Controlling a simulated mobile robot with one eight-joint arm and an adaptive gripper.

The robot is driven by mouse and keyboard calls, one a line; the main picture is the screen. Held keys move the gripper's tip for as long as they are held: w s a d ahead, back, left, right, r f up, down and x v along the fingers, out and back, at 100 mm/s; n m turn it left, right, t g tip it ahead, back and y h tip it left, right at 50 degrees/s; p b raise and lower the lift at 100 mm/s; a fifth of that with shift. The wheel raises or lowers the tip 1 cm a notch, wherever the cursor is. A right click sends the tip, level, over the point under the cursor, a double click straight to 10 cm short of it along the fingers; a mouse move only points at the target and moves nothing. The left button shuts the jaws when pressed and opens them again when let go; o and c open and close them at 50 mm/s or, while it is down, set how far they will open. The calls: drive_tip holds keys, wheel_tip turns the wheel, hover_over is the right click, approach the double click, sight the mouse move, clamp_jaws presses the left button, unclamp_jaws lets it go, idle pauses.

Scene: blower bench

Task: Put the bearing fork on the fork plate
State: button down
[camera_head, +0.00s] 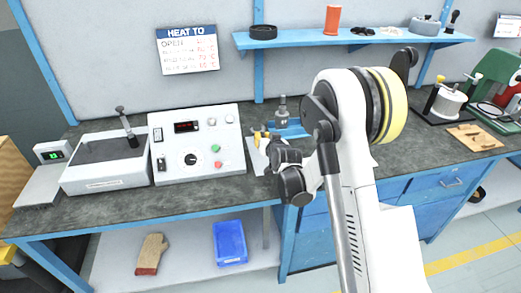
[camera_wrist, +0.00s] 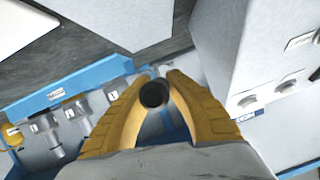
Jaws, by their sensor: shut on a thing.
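My gripper (camera_wrist: 153,78) has its yellow fingers closed on a dark, round-ended thing (camera_wrist: 153,94), which I take to be the bearing fork's handle seen end-on. The rest of the held thing is hidden. In the head view my gripper (camera_head: 262,136) is above the bench, just right of the control box, partly hidden by my wrist. Below the fingers in the wrist view is a blue rack (camera_wrist: 98,76) with a label and several grey metal pieces. I cannot pick out the fork plate with certainty.
The white control box (camera_head: 197,143) stands close left of my gripper; its side also shows in the wrist view (camera_wrist: 225,55). A grey-white tub (camera_head: 104,165) with an upright tool stands further left. A blue shelf (camera_head: 300,39) runs behind. The bench front strip (camera_head: 130,208) is clear.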

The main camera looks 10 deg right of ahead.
drive_tip(key=shift+w+a+f, duration=0.25)
drive_tip(key=shift+w+f, duration=0.2)
drive_tip(key=shift+w, duration=0.1)
wheel_tip(320, 180, down, 4)
drive_tip(key=b, duration=0.2)
drive_tip(key=shift+b, duration=0.3)
drive_tip(key=shift+r, duration=0.15)
drive_tip(key=c, duration=1.5)
unclamp_jaws()
drive_tip(key=shift+o, duration=0.2)
drive_tip(key=shift+s, duration=0.1)
